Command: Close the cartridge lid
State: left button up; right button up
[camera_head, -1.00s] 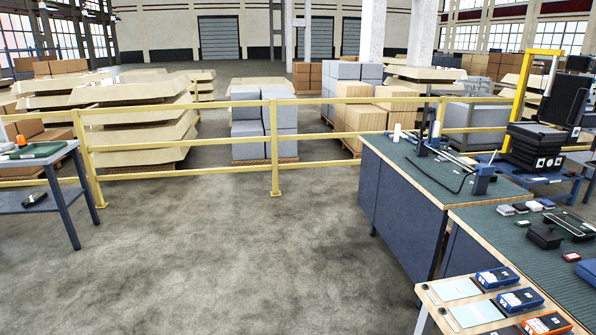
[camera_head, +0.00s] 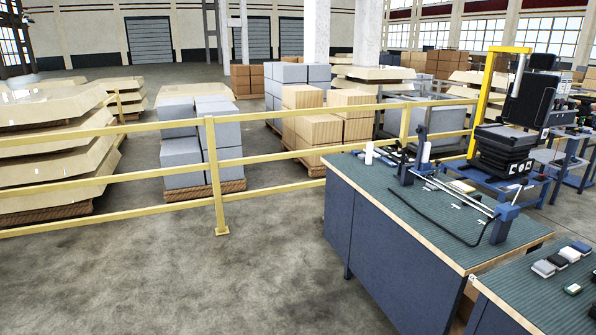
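I cannot make out a cartridge or its lid for certain in the head view. A workbench (camera_head: 400,215) with a green top stands right of centre. On it is a blue-ended fixture with long rods (camera_head: 455,190) and a black cable (camera_head: 440,222). A black stacked machine (camera_head: 500,150) stands on a blue trolley (camera_head: 482,183) behind the bench, under a yellow post (camera_head: 486,105). Neither of my grippers shows in this view.
A yellow railing (camera_head: 216,160) crosses the hall ahead. Behind it stand grey boxes (camera_head: 185,160) and cardboard boxes (camera_head: 318,130) on pallets. A second bench (camera_head: 540,300) with small blocks (camera_head: 557,258) is at the lower right. The floor at lower left is clear.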

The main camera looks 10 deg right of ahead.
aim_at(422, 130)
jog(key=i+l+z, duration=0.15)
jog(key=i+z, duration=0.55)
jog(key=i, duration=0.15)
jog(key=i+z, duration=0.35)
jog(key=i+j+z, duration=0.3)
jog(key=i+j, duration=0.15)
jog(key=i, duration=0.15)
jog(key=i+j+z, duration=0.25)
jog(key=i+j, duration=0.25)
jog(key=j, duration=0.15)
jog(key=i+j+z, duration=0.3)
jog(key=i+j, duration=0.2)
jog(key=j, duration=0.2)
